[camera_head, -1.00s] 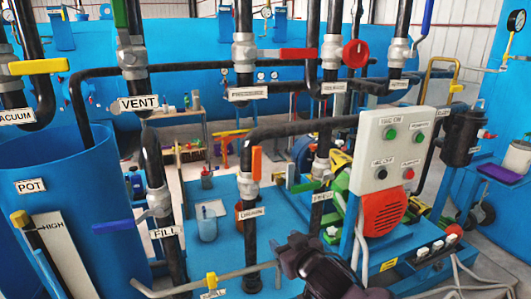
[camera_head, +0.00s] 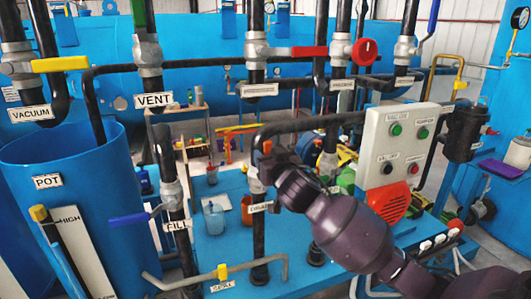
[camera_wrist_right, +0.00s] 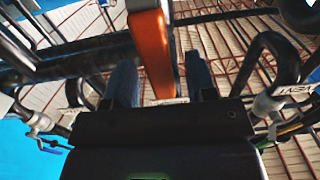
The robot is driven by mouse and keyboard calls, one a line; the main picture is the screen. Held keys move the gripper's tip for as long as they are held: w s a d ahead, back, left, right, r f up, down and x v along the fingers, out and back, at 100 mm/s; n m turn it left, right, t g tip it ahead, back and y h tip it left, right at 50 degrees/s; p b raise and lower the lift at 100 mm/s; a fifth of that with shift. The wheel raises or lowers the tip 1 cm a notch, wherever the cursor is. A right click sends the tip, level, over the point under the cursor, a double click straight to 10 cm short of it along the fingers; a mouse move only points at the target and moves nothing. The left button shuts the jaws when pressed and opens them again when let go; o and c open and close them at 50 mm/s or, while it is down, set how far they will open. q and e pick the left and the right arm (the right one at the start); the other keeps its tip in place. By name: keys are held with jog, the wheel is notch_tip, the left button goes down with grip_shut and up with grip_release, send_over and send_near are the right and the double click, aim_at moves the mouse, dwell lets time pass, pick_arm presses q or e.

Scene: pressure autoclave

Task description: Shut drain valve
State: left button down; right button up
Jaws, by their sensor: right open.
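A lever valve with an orange handle sits on the black vertical pipe (camera_head: 259,235) in the middle of the head view. Its label (camera_head: 260,207) is too blurred to read surely. My right gripper (camera_head: 262,160) is at this valve and hides most of its handle in the head view. In the right wrist view, the orange handle (camera_wrist_right: 152,50) stands between the two fingers of my open right gripper (camera_wrist_right: 163,75). I cannot tell whether a finger touches it. My left gripper is out of view.
A blue pot (camera_head: 95,185) and a blue-handled fill valve (camera_head: 135,219) stand left. A yellow-tipped valve (camera_head: 222,272) is low in front. A grey control box (camera_head: 400,145) and red motor cover (camera_head: 390,201) are right of the orange-handled valve, near my arm.

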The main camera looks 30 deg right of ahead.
jog(key=shift+x, duration=1.4)
grip_shut()
